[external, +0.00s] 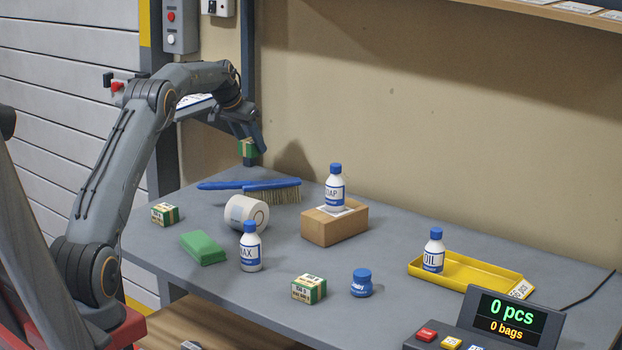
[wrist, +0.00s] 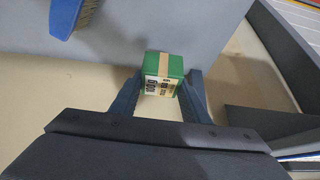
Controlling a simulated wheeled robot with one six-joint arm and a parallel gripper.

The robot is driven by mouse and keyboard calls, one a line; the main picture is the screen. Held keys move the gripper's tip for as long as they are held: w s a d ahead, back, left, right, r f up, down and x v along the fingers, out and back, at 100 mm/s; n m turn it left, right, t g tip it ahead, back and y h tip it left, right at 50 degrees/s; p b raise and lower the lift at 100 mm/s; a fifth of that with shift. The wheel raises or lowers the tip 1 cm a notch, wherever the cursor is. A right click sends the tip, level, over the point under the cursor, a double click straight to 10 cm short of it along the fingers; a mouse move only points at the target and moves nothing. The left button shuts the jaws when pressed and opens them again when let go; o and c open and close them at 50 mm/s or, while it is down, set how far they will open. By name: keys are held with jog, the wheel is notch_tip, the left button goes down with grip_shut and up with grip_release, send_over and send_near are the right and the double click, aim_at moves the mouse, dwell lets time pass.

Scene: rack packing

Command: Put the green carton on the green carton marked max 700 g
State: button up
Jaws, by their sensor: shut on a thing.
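My gripper (external: 250,140) is shut on a small green carton (external: 246,149) with a tan band, held in the air above the far left of the table. In the wrist view the carton (wrist: 163,68) sits between the two fingers (wrist: 160,95), with a white label of dark print. Two more green cartons with cream bands rest on the table. One carton (external: 165,214) is near the left edge, the other (external: 309,289) is at the front middle beside a blue-capped jar. Their print is too small to read surely, so I cannot tell which is marked max 700 g.
A blue brush (external: 270,189) lies below my gripper. A SOAP bottle tops a cardboard box (external: 334,227). A yellow tray (external: 478,275) holds an OIL bottle.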

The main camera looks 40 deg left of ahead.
jog(key=shift+s+a+r, duration=0.1)
jog(key=shift+s+r, duration=0.05)
jog(key=shift+r, duration=0.35)
jog(key=s+r+m+g+h+p, duration=0.25)
jog(key=s+m+p, duration=0.5)
jog(key=s, duration=0.95)
jog(key=s+r+m+g+h+p, duration=0.1)
jog(key=s+r+m+h+p, duration=0.15)
jog(key=s+m+p, duration=0.95)
jog(key=n+b, duration=0.1)
jog(key=n, duration=0.5)
send_over(175, 208)
jog(key=a, duration=0.2)
jog(key=shift+h, duration=0.3)
jog(key=f, duration=0.3)
jog(key=s+f, duration=0.1)
jog(key=f, duration=0.1)
jog(key=shift+a+f, duration=0.1)
jog(key=shift+w+f+p, duration=0.1)
jog(key=shift+f+p, duration=0.6)
jog(key=shift+f, duration=1.85)
jog(key=shift+f, duration=0.15)
jog(key=o, duration=1.1)
